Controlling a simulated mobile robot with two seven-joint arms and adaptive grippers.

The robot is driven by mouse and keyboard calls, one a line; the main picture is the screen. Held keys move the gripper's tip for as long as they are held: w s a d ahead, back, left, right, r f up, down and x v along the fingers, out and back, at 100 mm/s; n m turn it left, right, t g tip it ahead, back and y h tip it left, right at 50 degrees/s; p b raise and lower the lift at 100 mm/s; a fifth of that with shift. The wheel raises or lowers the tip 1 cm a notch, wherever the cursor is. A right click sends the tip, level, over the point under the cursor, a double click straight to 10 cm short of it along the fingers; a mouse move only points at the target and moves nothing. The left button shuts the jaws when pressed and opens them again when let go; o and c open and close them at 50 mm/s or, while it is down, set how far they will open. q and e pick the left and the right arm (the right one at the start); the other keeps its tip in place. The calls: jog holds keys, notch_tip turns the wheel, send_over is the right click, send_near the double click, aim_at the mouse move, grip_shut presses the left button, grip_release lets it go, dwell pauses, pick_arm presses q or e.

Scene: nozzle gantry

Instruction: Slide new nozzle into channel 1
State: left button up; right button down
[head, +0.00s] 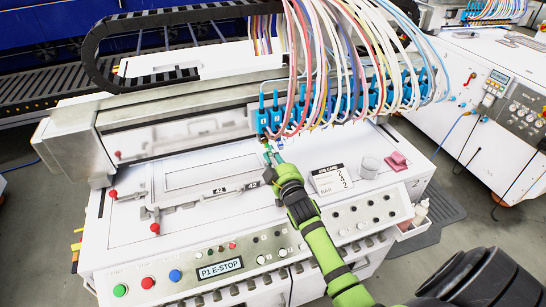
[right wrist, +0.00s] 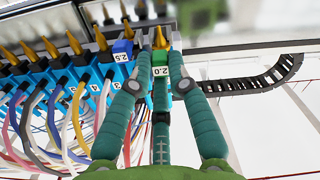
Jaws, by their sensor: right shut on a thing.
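My right gripper (head: 268,150) is just below and in front of the blue channel 1 block (head: 263,123), the leftmost in the row on the gantry. In the right wrist view its teal fingers (right wrist: 160,62) are shut on the new nozzle (right wrist: 160,72), which has a green body, a "2.0" label and a brass tip. The nozzle is beside a dark blue nozzle marked "2.5" (right wrist: 122,48) in the neighbouring channel. I cannot tell whether the held nozzle touches channel 1. My left gripper is not in view.
Coloured hoses (head: 325,60) hang over the row of blue channel blocks. The white machine top below holds red-knobbed clamps (head: 155,228), a job card (head: 330,179), a grey cup (head: 369,167) and a pink block (head: 397,160). A black cable chain (head: 95,60) arches at the upper left.

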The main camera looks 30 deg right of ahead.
jog(key=shift+b+x, duration=0.35)
jog(key=shift+x, duration=0.9)
dwell(0.7)
jog(key=shift+f, duration=0.15)
dwell(1.0)
jog(key=c, duration=1.1)
grip_release()
jog(key=shift+s, duration=0.1)
jog(key=v, duration=1.2)
